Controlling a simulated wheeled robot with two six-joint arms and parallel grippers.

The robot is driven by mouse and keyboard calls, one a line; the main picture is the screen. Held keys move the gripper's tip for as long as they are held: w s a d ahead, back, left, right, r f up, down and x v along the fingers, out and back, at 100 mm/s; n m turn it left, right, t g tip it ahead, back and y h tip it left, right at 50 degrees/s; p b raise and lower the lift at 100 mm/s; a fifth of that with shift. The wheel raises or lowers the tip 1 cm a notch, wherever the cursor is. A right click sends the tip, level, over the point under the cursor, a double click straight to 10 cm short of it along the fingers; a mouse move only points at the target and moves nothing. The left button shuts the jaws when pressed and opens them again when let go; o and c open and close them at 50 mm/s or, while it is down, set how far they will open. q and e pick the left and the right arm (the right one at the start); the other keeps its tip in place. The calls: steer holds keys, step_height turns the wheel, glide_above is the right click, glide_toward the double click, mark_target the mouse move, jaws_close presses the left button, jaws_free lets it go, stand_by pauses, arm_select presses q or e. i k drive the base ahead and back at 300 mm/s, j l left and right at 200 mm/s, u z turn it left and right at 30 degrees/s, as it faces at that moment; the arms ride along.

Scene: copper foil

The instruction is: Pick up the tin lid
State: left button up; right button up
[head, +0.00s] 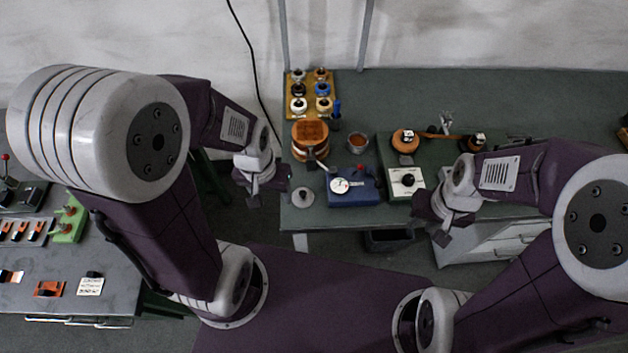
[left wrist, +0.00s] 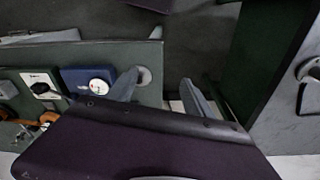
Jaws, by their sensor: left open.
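The tin lid looks like a small grey disc with a knob (head: 302,197). It lies flat near the front left corner of the green-grey bench. My left gripper (head: 268,191) is open and empty, to the left of the lid and apart from it, off the bench's left edge. In the left wrist view the lid (left wrist: 144,76) shows just beside the tip of one finger of the left gripper (left wrist: 163,90), partly hidden by it. My right gripper (head: 431,221) hangs by the bench's front edge, far right of the lid; its jaw gap is unclear.
A blue box with a white dial (head: 352,190) stands right of the lid. Behind it are a copper-brown pot (head: 310,138) and a rack of spools (head: 298,105). A white switch box (head: 406,183) is further right. Another bench (head: 110,262) stands at left.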

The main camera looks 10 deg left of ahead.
mark_target(302, 198)
steer(key=j+z, duration=0.25)
steer(key=z, duration=0.15)
steer(key=k+j+z, duration=0.15)
steer(key=z, duration=0.2)
steer(key=k+j+z, duration=0.15)
steer(key=z, duration=0.25)
steer(key=j, duration=0.1)
